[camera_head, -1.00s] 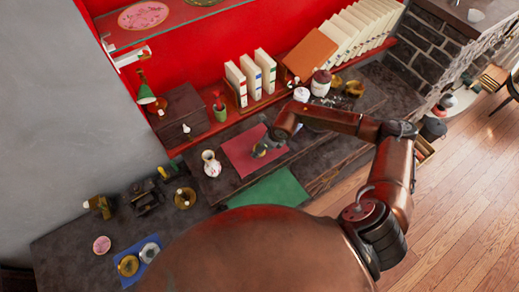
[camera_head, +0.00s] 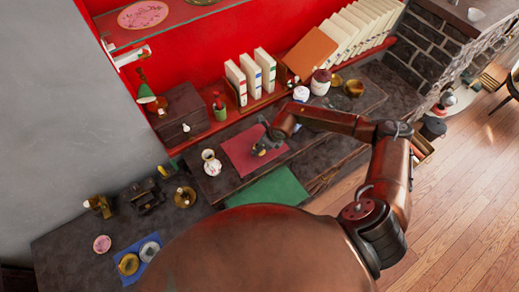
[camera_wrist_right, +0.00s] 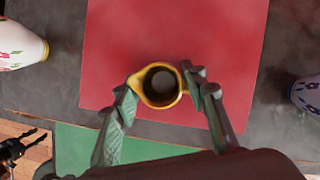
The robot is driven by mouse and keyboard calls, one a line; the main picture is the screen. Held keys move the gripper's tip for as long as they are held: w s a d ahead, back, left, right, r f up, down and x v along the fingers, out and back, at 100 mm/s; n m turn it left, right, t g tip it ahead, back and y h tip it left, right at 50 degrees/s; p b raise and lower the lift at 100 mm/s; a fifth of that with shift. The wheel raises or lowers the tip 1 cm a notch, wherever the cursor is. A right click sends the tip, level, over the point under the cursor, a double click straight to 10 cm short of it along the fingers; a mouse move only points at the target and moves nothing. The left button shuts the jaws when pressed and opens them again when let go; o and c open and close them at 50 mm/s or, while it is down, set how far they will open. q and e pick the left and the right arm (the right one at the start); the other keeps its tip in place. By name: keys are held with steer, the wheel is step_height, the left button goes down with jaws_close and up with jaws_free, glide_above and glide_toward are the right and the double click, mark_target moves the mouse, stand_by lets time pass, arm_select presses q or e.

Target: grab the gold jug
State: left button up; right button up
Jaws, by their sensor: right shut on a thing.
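The gold jug (camera_wrist_right: 160,102) stands upright over the red mat (camera_wrist_right: 170,30) in the right wrist view, its round mouth facing the camera. My right gripper (camera_wrist_right: 162,88) has one finger on each side of the jug and is shut on it. In the head view the jug (camera_head: 259,150) is small and partly hidden by my right gripper (camera_head: 266,142), above the red mat (camera_head: 235,152). I cannot tell whether the jug touches the mat. My left gripper is not in view.
A white patterned vase (camera_head: 211,163) stands left of the red mat. A green mat (camera_head: 270,188) lies in front of it. A blue-and-white vessel (camera_wrist_right: 308,95) stands to the right in the wrist view. Books (camera_head: 250,75) line the shelf behind.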

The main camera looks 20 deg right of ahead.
steer(key=shift+c, duration=1)
steer(key=shift+r, duration=0.1)
